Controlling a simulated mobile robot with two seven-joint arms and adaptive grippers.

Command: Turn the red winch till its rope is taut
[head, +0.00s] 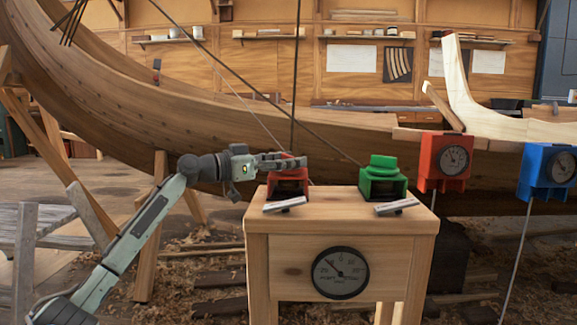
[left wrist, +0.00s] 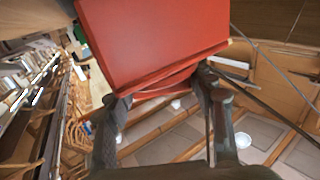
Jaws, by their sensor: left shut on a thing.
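The red winch (head: 287,187) stands on the left of a wooden stand's top. My left gripper (head: 295,161) reaches in from the left and is shut on the top of the winch, hiding most of its drum. In the left wrist view the red body (left wrist: 152,42) fills the upper middle, with the gripper's fingers (left wrist: 163,92) on both sides of its lower part. A dark rope (head: 295,80) runs straight up from behind the gripper; its lower end is hidden. A grey lever (head: 284,204) lies before the winch. My right gripper is out of view.
A green winch (head: 383,181) with a grey lever (head: 397,207) stands to the right. The wooden stand (head: 395,245) carries a round dial (head: 340,273). A red gauge box (head: 444,162) and a blue one (head: 548,172) hang farther right. The hull (head: 130,95) rises behind.

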